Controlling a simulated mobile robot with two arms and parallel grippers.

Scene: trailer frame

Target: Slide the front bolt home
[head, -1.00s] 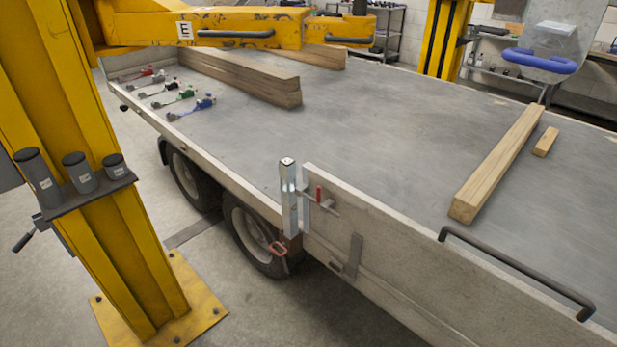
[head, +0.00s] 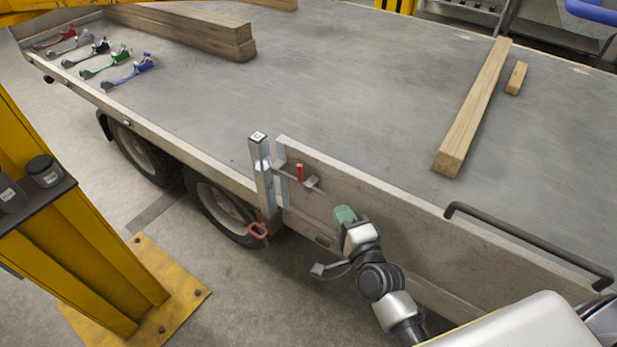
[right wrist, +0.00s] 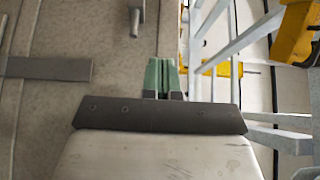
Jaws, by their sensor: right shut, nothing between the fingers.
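The bolt with a red upright handle (head: 299,172) sits on a bracket at the near corner of the trailer's raised side board (head: 400,195), beside the metal corner post (head: 262,170). I cannot tell how far its bar reaches into the post. My right gripper (head: 345,214) is on the outer side of the board, to the right of and below the bolt, apart from it. Its green fingers are shut and empty, which also shows in the right wrist view (right wrist: 161,76). My left gripper is not in view.
A red loop handle (head: 257,229) hangs below the post. A dark grab rail (head: 530,245) runs along the board at the right. Timbers (head: 475,105) and several coloured straps (head: 128,72) lie on the deck. A yellow lift column (head: 60,250) stands at the left.

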